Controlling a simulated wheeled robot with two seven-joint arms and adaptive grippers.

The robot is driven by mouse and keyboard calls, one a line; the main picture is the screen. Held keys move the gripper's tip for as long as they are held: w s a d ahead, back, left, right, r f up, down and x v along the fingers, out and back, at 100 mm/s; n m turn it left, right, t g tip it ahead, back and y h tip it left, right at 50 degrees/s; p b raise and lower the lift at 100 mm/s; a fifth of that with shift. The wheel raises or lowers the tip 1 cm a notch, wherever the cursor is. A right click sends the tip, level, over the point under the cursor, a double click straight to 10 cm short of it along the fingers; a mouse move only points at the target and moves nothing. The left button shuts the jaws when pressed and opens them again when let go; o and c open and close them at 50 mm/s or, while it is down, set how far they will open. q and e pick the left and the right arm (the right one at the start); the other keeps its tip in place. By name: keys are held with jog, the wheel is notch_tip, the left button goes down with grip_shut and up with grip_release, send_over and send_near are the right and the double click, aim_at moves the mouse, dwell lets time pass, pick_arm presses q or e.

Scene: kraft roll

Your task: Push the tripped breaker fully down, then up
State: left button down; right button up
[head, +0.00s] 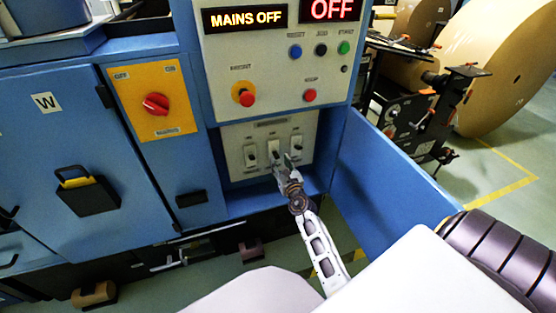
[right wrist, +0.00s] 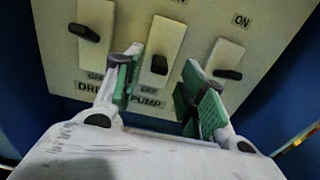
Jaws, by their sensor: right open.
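The breaker panel (head: 235,135) is a pale plate low in the blue cabinet, with three white breakers in a row. In the right wrist view the middle breaker (right wrist: 168,38), with PUMP below it, has its black lever (right wrist: 159,65) below the middle of its plate. The left breaker (right wrist: 95,14) and right breaker (right wrist: 222,54) also show black levers. I cannot tell surely which one is tripped. My right gripper (head: 283,163) is open and empty in front of the middle breaker; its green-padded fingers (right wrist: 165,90) stand either side below the lever. Contact cannot be told. My left gripper is out of view.
Above are a MAINS OFF display (head: 245,19), an OFF display (head: 331,9) and several buttons. A red rotary switch (head: 155,104) sits on a yellow plate at left. A blue side panel (head: 385,160) stands right of the breakers. Large kraft rolls (head: 510,60) stand behind right.

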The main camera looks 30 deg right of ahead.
aim_at(278, 158)
jog(key=shift+x, duration=1.5)
grip_shut()
